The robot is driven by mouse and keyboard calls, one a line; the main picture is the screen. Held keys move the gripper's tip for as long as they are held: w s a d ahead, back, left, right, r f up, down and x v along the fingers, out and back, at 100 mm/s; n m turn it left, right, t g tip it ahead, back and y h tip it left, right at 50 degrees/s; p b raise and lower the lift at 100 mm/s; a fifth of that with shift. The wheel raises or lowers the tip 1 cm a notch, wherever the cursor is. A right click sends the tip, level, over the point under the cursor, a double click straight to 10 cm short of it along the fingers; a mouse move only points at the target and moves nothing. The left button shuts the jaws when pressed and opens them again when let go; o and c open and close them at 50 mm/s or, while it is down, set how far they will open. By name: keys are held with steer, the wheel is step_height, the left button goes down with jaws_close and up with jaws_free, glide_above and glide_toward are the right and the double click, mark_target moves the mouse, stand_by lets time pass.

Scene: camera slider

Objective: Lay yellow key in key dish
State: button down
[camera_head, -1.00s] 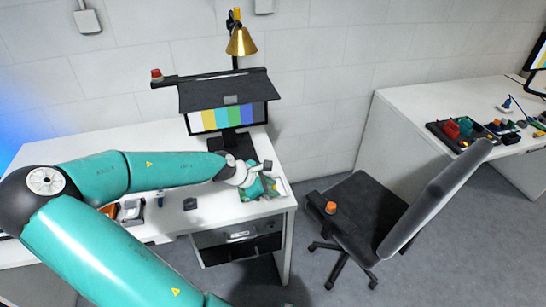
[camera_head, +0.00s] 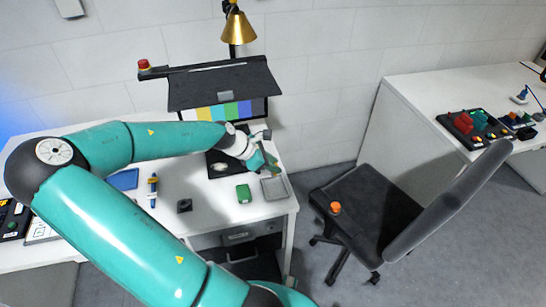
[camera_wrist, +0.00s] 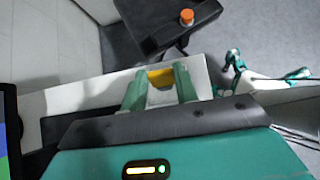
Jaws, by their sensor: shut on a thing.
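The yellow key (camera_wrist: 160,77) shows as a yellow piece between the two pale green fingers of my gripper (camera_wrist: 159,86) in the wrist view. My gripper is shut on it. In the head view my gripper (camera_head: 270,166) is over the right end of the white desk, just above and behind the key dish in the picture. The key dish (camera_head: 274,188) looks like a shallow grey square tray near the desk's right front corner. The key is too small to make out clearly in the head view.
A green block (camera_head: 243,193) sits left of the dish. A dark block (camera_head: 185,206) and a blue pen-like tool (camera_head: 153,190) lie farther left. A monitor (camera_head: 222,112) and brass lamp (camera_head: 238,27) stand behind. A chair (camera_head: 368,204) with an orange knob is to the right.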

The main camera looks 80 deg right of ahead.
mark_target(272, 174)
steer(key=shift+w+d+f, duration=0.15)
steer(key=shift+d+f, duration=0.1)
steer(key=shift+d, duration=0.4)
steer(key=shift+a+r, duration=0.2)
steer(key=shift+a, duration=0.15)
steer(key=shift+f, duration=2.9)
steer(key=c, duration=0.5)
jaws_free()
steer(key=shift+r, duration=0.1)
